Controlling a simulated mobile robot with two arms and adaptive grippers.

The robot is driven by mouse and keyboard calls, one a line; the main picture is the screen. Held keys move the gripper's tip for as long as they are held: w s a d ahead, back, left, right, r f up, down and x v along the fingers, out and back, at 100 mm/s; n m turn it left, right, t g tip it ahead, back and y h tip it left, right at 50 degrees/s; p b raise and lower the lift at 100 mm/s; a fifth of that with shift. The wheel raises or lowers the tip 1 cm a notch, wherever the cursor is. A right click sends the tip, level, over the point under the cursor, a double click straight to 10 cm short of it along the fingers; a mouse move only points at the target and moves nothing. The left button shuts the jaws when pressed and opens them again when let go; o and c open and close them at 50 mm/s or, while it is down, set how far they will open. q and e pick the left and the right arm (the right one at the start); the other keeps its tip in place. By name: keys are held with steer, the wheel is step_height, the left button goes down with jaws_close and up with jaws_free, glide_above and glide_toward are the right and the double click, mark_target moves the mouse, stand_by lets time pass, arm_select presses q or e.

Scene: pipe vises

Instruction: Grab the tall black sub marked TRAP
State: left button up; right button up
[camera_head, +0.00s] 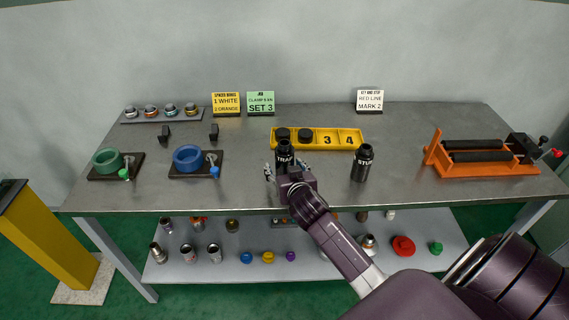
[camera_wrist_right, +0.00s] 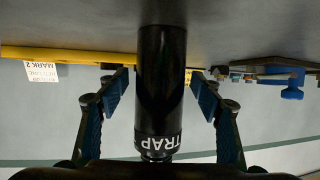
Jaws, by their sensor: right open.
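The tall black sub marked TRAP (camera_head: 284,153) stands on the table in front of the yellow tray. In the right wrist view the sub (camera_wrist_right: 161,85) sits between the two blue-padded fingers, with a visible gap on each side, and its white TRAP lettering is upright in that picture. My right gripper (camera_head: 286,170) is open around the sub; it also shows in the right wrist view (camera_wrist_right: 161,95). In the head view the gripper hides the lower part of the sub. My left gripper is not in view.
Another black sub (camera_head: 363,163) with white lettering stands to the right. Behind is the yellow numbered tray (camera_head: 346,146) with two black pieces in it. A green vise (camera_head: 107,162) and blue vise (camera_head: 187,158) are at left. An orange roller stand (camera_head: 480,170) is at right.

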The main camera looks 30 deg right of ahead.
steer(key=shift+c, duration=0.6)
steer(key=c, duration=1.5)
steer(key=shift+r, duration=0.1)
jaws_close()
steer(key=shift+r, duration=0.1)
